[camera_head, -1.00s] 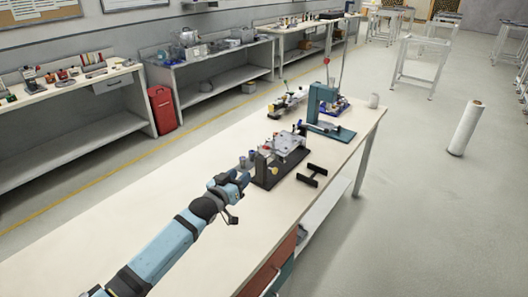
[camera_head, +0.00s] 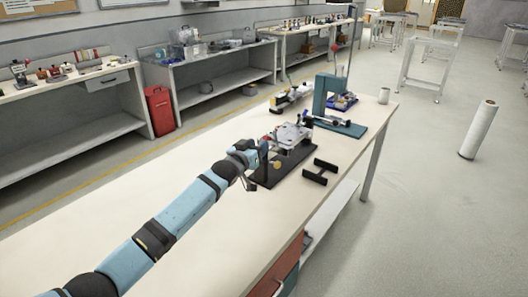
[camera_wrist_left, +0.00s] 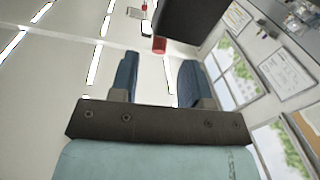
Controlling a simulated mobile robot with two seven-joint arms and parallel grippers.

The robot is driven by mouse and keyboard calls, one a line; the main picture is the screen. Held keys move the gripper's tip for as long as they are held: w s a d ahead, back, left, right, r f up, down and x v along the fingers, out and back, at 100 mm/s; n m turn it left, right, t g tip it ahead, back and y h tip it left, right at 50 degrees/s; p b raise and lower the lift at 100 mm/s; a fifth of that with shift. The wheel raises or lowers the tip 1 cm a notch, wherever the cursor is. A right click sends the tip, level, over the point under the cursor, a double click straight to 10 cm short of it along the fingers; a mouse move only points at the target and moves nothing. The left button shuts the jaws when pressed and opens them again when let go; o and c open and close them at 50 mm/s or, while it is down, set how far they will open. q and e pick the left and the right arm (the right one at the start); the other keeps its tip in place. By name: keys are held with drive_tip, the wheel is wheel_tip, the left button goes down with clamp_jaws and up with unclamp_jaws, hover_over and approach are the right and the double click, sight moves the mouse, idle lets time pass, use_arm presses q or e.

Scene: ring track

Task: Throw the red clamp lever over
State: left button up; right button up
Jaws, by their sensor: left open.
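A fixture on a black base (camera_head: 262,181) stands on the workbench, with a light metal plate (camera_head: 291,133) on top. A small red part, seemingly the clamp lever (camera_head: 266,138), shows at its left end, close to my left gripper. My left gripper (camera_head: 250,157) is at the fixture's left end, partly merged with it in the head view. In the left wrist view its two blue fingers (camera_wrist_left: 158,75) are apart with nothing between them. A red tip (camera_wrist_left: 159,45) under a dark block lies just beyond the fingertips. My right gripper is not in view.
A black H-shaped piece (camera_head: 320,171) lies right of the fixture. A teal press (camera_head: 329,101) stands behind it, and a light cup (camera_head: 384,96) near the far right edge. The workbench (camera_head: 165,190) is bare at front left.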

sight(269, 139)
use_arm(q)
drive_tip(key=b+x, duration=0.2)
drive_tip(key=x, duration=0.1)
drive_tip(key=shift+w+d+f+b, duration=0.1)
drive_tip(key=shift+w+f+b, duration=0.05)
drive_tip(key=shift+b, duration=0.2)
drive_tip(key=shift+w+d+r+b, duration=0.2)
drive_tip(key=shift+w+b, duration=0.1)
drive_tip(key=shift+w, duration=0.15)
clamp_jaws()
